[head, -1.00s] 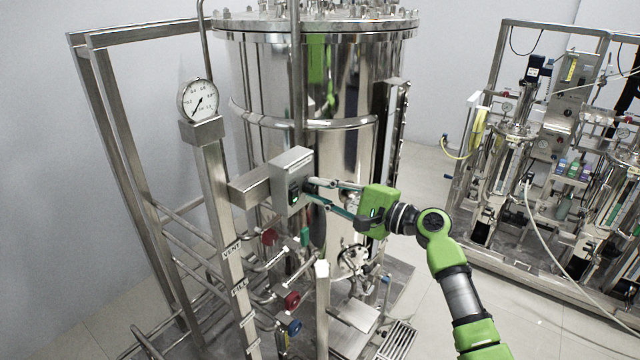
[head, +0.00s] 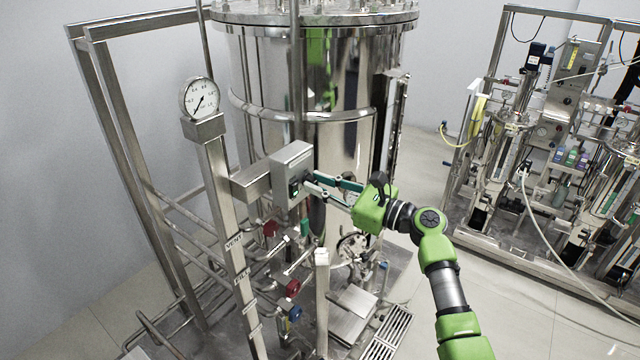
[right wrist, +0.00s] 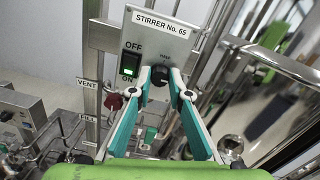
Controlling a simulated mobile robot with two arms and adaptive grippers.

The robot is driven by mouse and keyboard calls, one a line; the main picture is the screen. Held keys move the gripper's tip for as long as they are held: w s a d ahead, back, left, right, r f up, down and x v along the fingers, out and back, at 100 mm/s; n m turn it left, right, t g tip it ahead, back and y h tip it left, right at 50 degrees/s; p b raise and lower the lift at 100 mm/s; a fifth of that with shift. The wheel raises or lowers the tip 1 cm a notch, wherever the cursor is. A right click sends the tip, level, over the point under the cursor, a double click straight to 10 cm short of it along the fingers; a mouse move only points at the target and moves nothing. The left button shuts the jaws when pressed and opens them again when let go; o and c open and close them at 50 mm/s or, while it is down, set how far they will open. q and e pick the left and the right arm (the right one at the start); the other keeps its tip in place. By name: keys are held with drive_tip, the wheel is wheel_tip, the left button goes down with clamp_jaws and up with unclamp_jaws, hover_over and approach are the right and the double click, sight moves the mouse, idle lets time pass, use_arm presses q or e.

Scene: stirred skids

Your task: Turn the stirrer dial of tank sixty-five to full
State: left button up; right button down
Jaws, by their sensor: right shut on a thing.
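A grey control box (head: 291,172) is fixed to the skid beside the big steel tank. In the right wrist view its plate (right wrist: 160,27) reads STIRRER No. 65. A black stirrer dial (right wrist: 160,75) sits on its face, with a small mark above it that is too small to read surely. My right gripper (right wrist: 160,80) is shut on the dial, one fingertip at each side. In the head view the right gripper (head: 311,184) reaches the box from the right; its fingers partly hide the dial. The dial's pointer cannot be made out. My left gripper is not in view.
A green-lit OFF/ON rocker switch (right wrist: 131,66) is just left of the dial. The steel tank (head: 340,90) stands close behind the box. A post with a gauge (head: 200,97) stands to the left. Valves and pipes lie below. Another skid (head: 560,150) stands right across clear floor.

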drive_tip(key=m, duration=0.6)
drive_tip(key=shift+f, duration=0.15)
drive_tip(key=shift+m, duration=0.3)
drive_tip(key=c, duration=1.9)
unclamp_jaws()
drive_tip(key=shift+d, duration=0.15)
drive_tip(key=v, duration=1.1)
drive_tip(key=shift+s+d+f, duration=0.25)
